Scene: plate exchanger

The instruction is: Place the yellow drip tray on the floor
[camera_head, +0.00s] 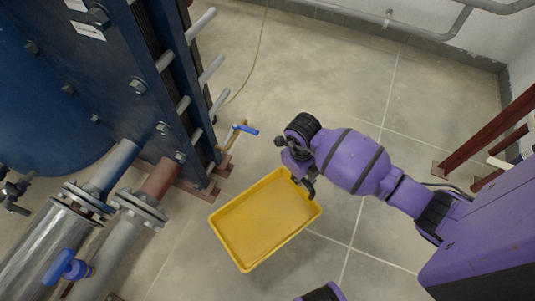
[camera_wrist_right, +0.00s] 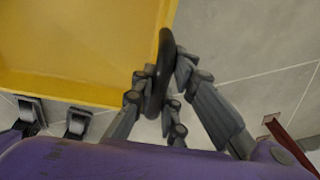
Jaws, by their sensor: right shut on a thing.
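The yellow drip tray (camera_head: 262,222) is a shallow rectangular tray, empty, open side up, over the tiled floor in the middle of the head view. Whether its underside touches the floor or hangs above it, I cannot tell. My right gripper (camera_head: 303,187) is at the tray's upper right side. In the right wrist view the tray (camera_wrist_right: 75,50) fills the upper left, and my right gripper (camera_wrist_right: 160,100) is shut around a dark curved handle (camera_wrist_right: 163,65) at its edge. My left gripper is not in view.
The blue plate exchanger (camera_head: 100,70) with its bolts and pipes stands left of the tray. A small tap with a blue lever (camera_head: 245,129) sticks out just above the tray. Red steel posts (camera_head: 485,130) stand at the right. The floor (camera_head: 310,70) beyond is mostly clear.

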